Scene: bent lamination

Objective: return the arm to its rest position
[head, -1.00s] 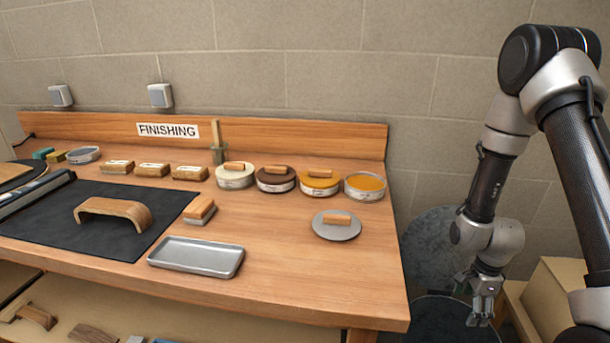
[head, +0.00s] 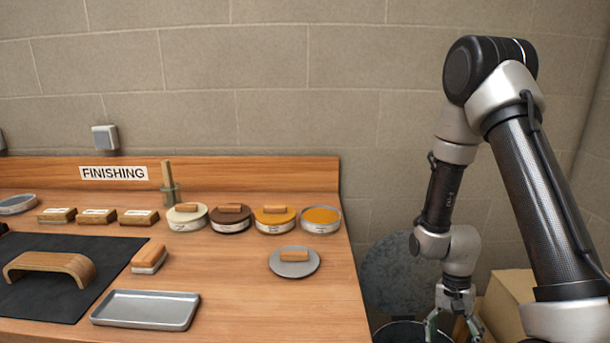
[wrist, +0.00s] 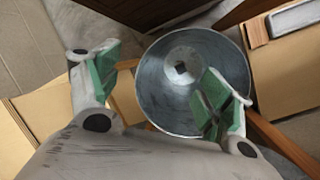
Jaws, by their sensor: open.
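My gripper (head: 453,328) hangs low at the right in the head view, beyond the bench's right end. Its two green-padded fingers are spread, and it also shows open in the wrist view (wrist: 160,88). Nothing is between the fingers. My arm is bent, with its elbow high and its forearm pointing down. A round grey metal bin (wrist: 178,72) lies beneath the fingers in the wrist view; its rim (head: 400,323) partly shows in the head view. I cannot tell the gripper's exact height above it.
The wooden bench (head: 235,310) carries several round tins, sanding blocks, a metal tray (head: 146,310) and a bent wood piece (head: 50,268) on a black mat (head: 108,258). A round grey lid (head: 388,272) stands behind the gripper. A cardboard box (head: 508,300) is to its right.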

